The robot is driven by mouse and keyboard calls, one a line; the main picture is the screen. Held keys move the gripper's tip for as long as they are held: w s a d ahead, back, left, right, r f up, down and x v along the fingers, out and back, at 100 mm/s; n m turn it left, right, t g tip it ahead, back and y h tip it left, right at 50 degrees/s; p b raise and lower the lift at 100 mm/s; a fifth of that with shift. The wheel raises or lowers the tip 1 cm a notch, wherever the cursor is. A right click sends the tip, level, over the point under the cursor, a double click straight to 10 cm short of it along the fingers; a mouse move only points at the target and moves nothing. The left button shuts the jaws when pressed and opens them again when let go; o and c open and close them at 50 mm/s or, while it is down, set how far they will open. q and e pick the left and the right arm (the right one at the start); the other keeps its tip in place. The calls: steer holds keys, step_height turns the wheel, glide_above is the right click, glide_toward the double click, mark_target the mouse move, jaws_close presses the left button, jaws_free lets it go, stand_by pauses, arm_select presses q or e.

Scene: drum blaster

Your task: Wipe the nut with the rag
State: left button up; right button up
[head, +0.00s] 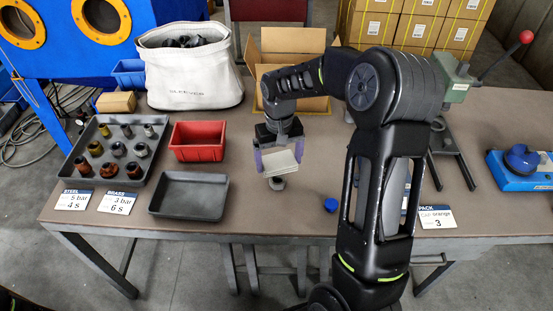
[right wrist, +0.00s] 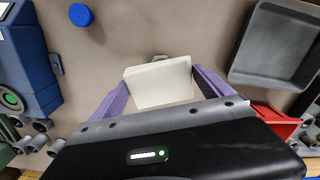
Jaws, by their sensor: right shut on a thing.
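The rag (head: 278,161) is a pale, folded block held between the purple fingers of my right gripper (head: 279,158). It also shows between the fingers in the right wrist view (right wrist: 158,84). A small grey metal piece, which looks like the nut (head: 277,184), sits on the table just below the rag. Only its edge shows past the rag in the right wrist view (right wrist: 159,58). I cannot tell whether the rag touches it. My left gripper is out of view.
An empty grey tray (head: 188,209) and a red bin (head: 198,157) stand to the left. A tray of fittings (head: 91,178) is farther left. A blue cap (head: 331,205) lies to the right. A white bag (head: 190,82) and an open cardboard box (head: 254,60) are behind.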

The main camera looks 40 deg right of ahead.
mark_target(272, 183)
steer(key=shift+f, duration=0.1)
steer(key=shift+f+b, duration=1.85)
steer(key=shift+f, duration=0.65)
steer(key=shift+f+b, duration=0.3)
steer(key=shift+f, duration=0.15)
steer(key=shift+d, duration=0.1)
steer(key=shift+s+d+r, duration=0.1)
steer(key=shift+s+d, duration=0.05)
steer(key=shift+d, duration=0.35)
steer(key=shift+s+d, duration=0.15)
steer(key=shift+d, duration=0.3)
steer(key=shift+a, duration=0.1)
steer(key=shift+w+a, duration=0.2)
steer(key=shift+a, duration=0.5)
steer(key=shift+w+a, duration=0.25)
steer(key=shift+a, duration=0.4)
steer(key=shift+w+a, duration=0.2)
steer(key=shift+a, duration=0.5)
steer(key=shift+d, duration=0.1)
